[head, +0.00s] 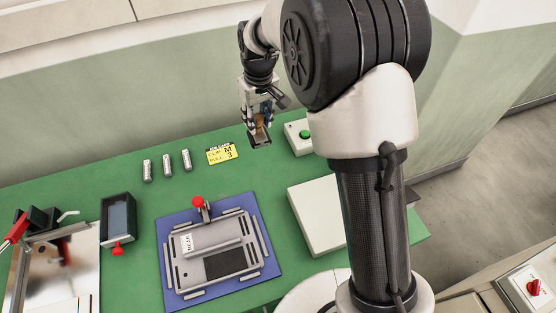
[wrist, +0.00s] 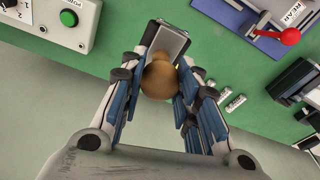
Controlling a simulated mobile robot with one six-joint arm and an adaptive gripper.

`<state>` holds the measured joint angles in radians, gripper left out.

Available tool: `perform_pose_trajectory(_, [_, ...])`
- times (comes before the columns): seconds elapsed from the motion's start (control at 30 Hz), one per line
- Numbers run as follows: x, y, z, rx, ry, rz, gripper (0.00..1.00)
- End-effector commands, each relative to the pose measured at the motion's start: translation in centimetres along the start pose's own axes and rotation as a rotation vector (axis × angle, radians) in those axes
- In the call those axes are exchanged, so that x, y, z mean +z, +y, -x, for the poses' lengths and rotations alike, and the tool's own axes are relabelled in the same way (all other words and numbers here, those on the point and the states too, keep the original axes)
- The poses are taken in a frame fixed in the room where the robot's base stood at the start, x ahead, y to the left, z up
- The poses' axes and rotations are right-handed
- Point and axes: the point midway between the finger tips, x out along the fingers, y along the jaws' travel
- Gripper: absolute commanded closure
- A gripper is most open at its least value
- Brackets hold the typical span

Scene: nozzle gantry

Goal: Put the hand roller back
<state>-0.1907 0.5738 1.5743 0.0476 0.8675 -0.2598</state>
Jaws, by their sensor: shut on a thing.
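My gripper (head: 258,114) points down near the back edge of the green table. Its fingers are closed on the brown rounded handle (wrist: 158,80) of the hand roller, seen end-on in the wrist view. In the head view the brown handle (head: 260,122) shows between the fingers. Just beyond the handle is a dark-edged rectangular piece with a grey face (wrist: 170,42); in the head view a dark rectangle (head: 262,141) shows below the fingers. I cannot tell whether this is the roller's head or a holder, or whether the roller touches the table.
A box with a green button (head: 304,134) stands close right of the gripper. A yellow card (head: 221,153) and several small metal cylinders (head: 167,164) lie to the left. A blue plate with a grey frame (head: 166,235) and a pale block (head: 314,220) are nearer the front.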

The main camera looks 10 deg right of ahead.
Motion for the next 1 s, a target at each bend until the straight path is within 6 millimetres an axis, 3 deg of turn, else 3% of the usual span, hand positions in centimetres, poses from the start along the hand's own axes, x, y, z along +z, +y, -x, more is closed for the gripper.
perform_pose_trajectory(0.17, [0.2,-0.2,-2.6,-0.002,-0.004,0.008,0.97])
perform_pose_trajectory(0.6, [1.6,-0.1,-13.3,-0.001,-0.002,0.006,0.97])
perform_pose_trajectory(1.0, [2.0,0.0,-16.9,-0.001,-0.001,0.006,0.97])
